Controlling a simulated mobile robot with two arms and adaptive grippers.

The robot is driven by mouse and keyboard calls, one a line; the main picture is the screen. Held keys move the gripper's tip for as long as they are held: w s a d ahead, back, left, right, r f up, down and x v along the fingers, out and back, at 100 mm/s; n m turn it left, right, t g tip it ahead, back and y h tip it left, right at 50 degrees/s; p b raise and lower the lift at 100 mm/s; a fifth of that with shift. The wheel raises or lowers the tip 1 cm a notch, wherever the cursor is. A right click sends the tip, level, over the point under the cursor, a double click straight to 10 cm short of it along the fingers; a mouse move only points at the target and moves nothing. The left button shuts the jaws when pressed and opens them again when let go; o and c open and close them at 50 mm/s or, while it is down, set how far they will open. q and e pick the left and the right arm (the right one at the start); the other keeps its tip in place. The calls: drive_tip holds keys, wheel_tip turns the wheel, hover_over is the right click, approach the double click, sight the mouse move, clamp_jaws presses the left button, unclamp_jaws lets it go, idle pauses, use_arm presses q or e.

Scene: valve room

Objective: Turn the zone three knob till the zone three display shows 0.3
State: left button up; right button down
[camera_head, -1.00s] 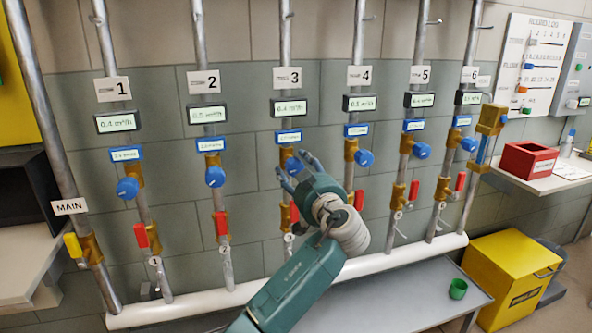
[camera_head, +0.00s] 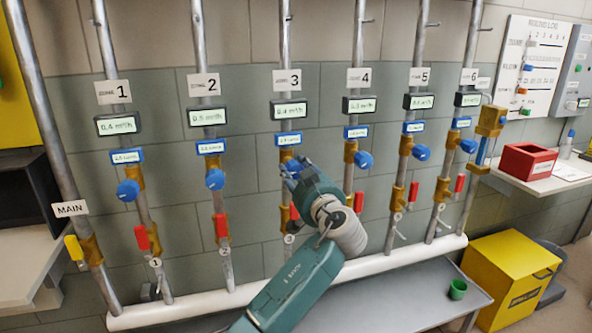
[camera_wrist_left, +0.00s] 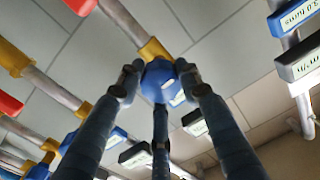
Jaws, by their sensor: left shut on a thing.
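The zone three display (camera_head: 289,111), below the sign with a 3, appears to read 0.4, in small blurred print. A blue label (camera_head: 289,138) sits under it. My left gripper (camera_head: 290,168) is at the zone three knob, below that label, and mostly hides it in the head view. In the left wrist view the blue knob (camera_wrist_left: 158,80) sits between the fingers of my left gripper (camera_wrist_left: 159,88), which are shut around it. My right gripper is in neither view.
The zone 2 knob (camera_head: 215,179) and zone 4 knob (camera_head: 364,160) stand on pipes either side. A red handle (camera_head: 294,211) is just below my gripper. A white pipe (camera_head: 200,300) runs along the bottom.

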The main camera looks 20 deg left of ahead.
use_arm(q)
drive_tip(key=shift+f+m+p, duration=0.2)
drive_tip(key=shift+m+p, duration=0.1)
drive_tip(key=shift+m, duration=0.6)
drive_tip(key=shift+f+m, duration=0.1)
drive_tip(key=shift+m, duration=0.2)
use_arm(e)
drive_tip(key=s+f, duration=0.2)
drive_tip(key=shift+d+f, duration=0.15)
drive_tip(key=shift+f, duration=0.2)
use_arm(q)
drive_tip(key=o, duration=1.1)
drive_tip(key=shift+a, duration=0.1)
drive_tip(key=shift+o, duration=0.2)
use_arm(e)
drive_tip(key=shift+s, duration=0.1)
use_arm(q)
drive_tip(key=shift+s, duration=0.2)
drive_tip(key=v, duration=1.2)
drive_tip(key=shift+w, duration=0.15)
